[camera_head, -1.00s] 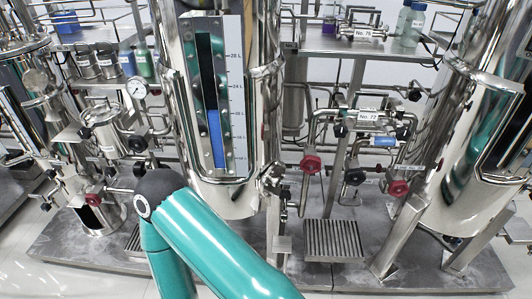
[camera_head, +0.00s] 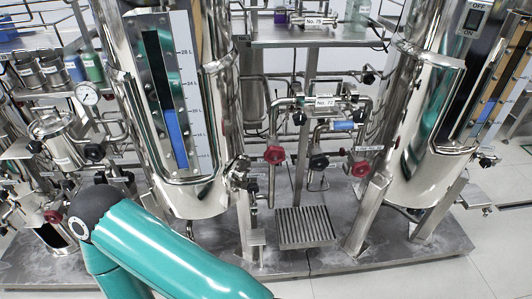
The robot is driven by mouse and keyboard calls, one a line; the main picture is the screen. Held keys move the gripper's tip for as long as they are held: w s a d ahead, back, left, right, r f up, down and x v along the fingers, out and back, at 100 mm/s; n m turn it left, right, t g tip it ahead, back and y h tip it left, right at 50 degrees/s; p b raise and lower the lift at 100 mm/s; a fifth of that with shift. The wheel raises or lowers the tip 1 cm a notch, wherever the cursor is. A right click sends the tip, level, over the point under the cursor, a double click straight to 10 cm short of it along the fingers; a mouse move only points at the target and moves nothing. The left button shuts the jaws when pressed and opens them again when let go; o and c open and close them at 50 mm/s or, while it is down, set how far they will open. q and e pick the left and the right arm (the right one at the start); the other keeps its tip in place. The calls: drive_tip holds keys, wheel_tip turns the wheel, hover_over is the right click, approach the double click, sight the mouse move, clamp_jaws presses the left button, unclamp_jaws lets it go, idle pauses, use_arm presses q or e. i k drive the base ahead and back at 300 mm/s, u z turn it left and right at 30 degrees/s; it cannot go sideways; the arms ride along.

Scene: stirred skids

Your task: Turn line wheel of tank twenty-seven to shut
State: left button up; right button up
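I see no tag for tank twenty-seven that I can read. A steel tank (camera_head: 205,195) with a blue level gauge (camera_head: 176,135) stands left of centre. Between it and the right tank (camera_head: 425,150) are pipes with a red wheel (camera_head: 274,155), a black wheel (camera_head: 319,161) and another red wheel (camera_head: 361,169). A further red wheel (camera_head: 53,216) is low at the left. A teal arm link of mine crosses the lower left in front of the first tank's base. Neither gripper shows in the view.
A floor grate (camera_head: 305,228) lies on the grey skid base (camera_head: 385,262). Open pale floor (camera_head: 497,245) is at the right.

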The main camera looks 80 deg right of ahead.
sight(271, 151)
drive_tip(key=u, duration=0.8)
drive_tip(key=i, duration=0.65)
drive_tip(key=z, duration=1.4)
drive_tip(key=i, duration=0.15)
drive_tip(key=z, duration=2.25)
drive_tip(key=k, duration=0.45)
drive_tip(key=z, duration=0.15)
drive_tip(key=i, duration=0.45)
drive_tip(key=u, duration=0.15)
